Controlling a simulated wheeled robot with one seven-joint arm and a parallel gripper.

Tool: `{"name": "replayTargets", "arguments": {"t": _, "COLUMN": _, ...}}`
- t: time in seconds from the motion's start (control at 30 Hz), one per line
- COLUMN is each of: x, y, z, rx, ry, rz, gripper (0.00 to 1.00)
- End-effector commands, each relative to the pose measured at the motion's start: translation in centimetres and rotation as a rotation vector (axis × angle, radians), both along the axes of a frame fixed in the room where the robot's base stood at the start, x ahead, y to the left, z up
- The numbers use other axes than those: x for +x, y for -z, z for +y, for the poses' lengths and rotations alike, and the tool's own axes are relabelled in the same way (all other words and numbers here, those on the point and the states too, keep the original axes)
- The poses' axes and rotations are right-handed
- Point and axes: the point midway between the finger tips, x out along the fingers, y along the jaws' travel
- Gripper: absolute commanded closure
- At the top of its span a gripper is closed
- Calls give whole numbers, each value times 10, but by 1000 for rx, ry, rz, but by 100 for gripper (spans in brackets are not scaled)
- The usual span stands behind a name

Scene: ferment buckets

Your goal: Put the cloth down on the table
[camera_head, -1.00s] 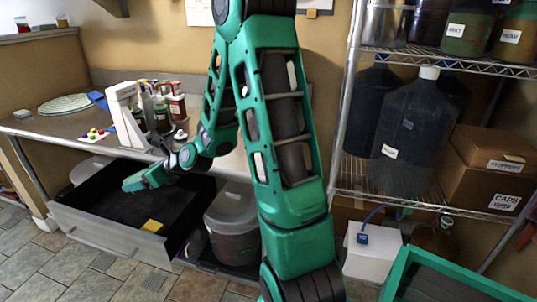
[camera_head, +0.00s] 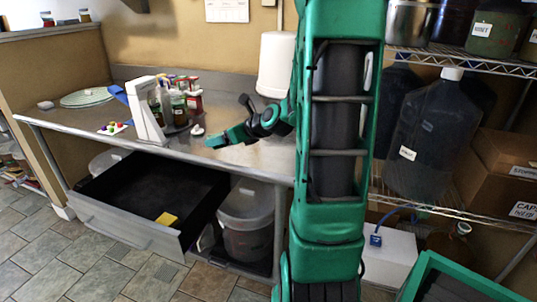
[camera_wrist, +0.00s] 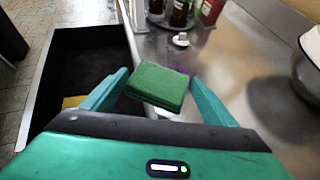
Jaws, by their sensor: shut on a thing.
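A green folded cloth (camera_wrist: 157,85) sits between the fingertips of my gripper (camera_wrist: 160,88) in the wrist view. My gripper is shut on it. In the head view my gripper (camera_head: 218,140) is over the front part of the grey metal table (camera_head: 250,157), and the cloth is hard to tell from the green fingers. The table surface also shows in the wrist view (camera_wrist: 225,70), beyond and to the right of the cloth. The gap between cloth and table cannot be judged.
An open black drawer (camera_head: 140,190) below the table holds a yellow piece (camera_head: 166,218). Several bottles (camera_head: 178,105) and a white dispenser (camera_head: 147,112) stand behind my gripper. A small white item (camera_head: 198,129) lies close by. The table's front right is bare.

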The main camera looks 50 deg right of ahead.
Motion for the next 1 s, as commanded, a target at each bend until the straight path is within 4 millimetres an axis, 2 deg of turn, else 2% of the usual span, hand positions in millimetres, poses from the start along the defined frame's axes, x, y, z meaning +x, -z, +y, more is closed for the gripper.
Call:
{"name": "replayTargets", "arguments": {"t": 0.03, "x": -13, "y": -9, "z": -17, "rx": -3, "ry": 32, "rz": -4, "gripper": 41}}
{"name": "replayTargets", "arguments": {"t": 0.1, "x": -28, "y": -19, "z": -32, "rx": -1, "ry": 60, "rz": -6, "gripper": 41}}
{"name": "replayTargets", "arguments": {"t": 0.2, "x": -44, "y": -27, "z": -47, "rx": 0, "ry": 90, "rz": -8, "gripper": 41}}
{"name": "replayTargets", "arguments": {"t": 0.33, "x": -54, "y": -31, "z": -58, "rx": 3, "ry": 108, "rz": -9, "gripper": 41}}
{"name": "replayTargets", "arguments": {"t": 0.47, "x": -58, "y": -22, "z": -74, "rx": 6, "ry": 112, "rz": -7, "gripper": 41}}
{"name": "replayTargets", "arguments": {"t": 0.83, "x": -67, "y": 18, "z": -139, "rx": 6, "ry": 112, "rz": -8, "gripper": 41}}
{"name": "replayTargets", "arguments": {"t": 1.0, "x": -70, "y": 32, "z": -163, "rx": 4, "ry": 110, "rz": -8, "gripper": 41}}
